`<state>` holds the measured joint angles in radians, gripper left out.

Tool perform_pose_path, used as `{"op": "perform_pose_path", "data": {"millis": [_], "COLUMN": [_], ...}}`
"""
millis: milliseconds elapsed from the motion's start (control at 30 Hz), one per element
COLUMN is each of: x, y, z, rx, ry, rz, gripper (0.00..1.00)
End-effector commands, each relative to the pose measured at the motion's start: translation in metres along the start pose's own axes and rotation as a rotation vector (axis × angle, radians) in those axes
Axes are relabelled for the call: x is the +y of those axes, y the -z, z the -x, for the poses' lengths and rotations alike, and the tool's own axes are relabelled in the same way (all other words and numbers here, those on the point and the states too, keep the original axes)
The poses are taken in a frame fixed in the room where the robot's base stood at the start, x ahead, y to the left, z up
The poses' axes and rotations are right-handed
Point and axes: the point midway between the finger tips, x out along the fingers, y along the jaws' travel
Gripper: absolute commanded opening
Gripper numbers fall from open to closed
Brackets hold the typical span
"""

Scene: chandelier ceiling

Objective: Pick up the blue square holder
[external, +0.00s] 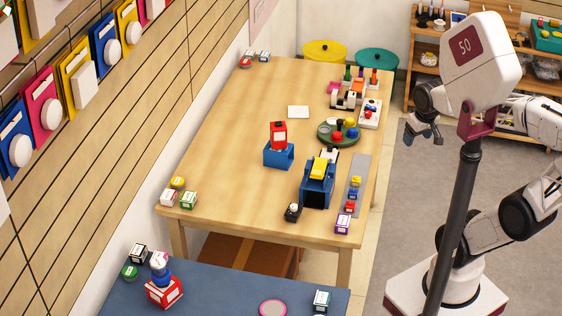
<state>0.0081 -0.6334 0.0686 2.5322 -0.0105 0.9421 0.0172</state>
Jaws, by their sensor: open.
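A blue square holder (278,156) stands on the wooden table, with a red block (278,135) on top. A second, taller blue holder (318,192) stands to its right and nearer the camera, with a yellow piece (319,169) on top and a dark opening in front. I cannot tell which of the two the task names. My gripper (422,135) is open and empty, in the air to the right of the table, well apart from both holders. It is small in this view, and the upright post with the box-shaped head stands close beside it.
A green round tray (325,139) with coloured pieces and a grey strip (361,170) with small blocks lie along the table's right side. A small black item (293,212) sits before the taller holder. The table's left middle is clear. A blue-topped table (220,290) is in front.

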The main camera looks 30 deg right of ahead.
Motion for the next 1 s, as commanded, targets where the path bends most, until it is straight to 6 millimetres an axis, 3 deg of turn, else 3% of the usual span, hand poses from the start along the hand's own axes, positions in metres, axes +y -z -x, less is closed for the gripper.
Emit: {"op": "perform_pose_path", "data": {"millis": [267, 467, 667, 1000], "x": [-0.002, -0.010, -0.025, -0.059], "y": [0.006, 0.024, 0.052, 0.090], "z": [-0.005, -0.026, -0.061, -0.138], "rx": [-0.008, -0.033, -0.070, -0.125], "ry": [0.002, 0.011, 0.031, 0.091], "rz": [0.049, 0.225, 0.515, 1.051], "gripper": [0.74, 0.74, 0.74, 0.74]}}
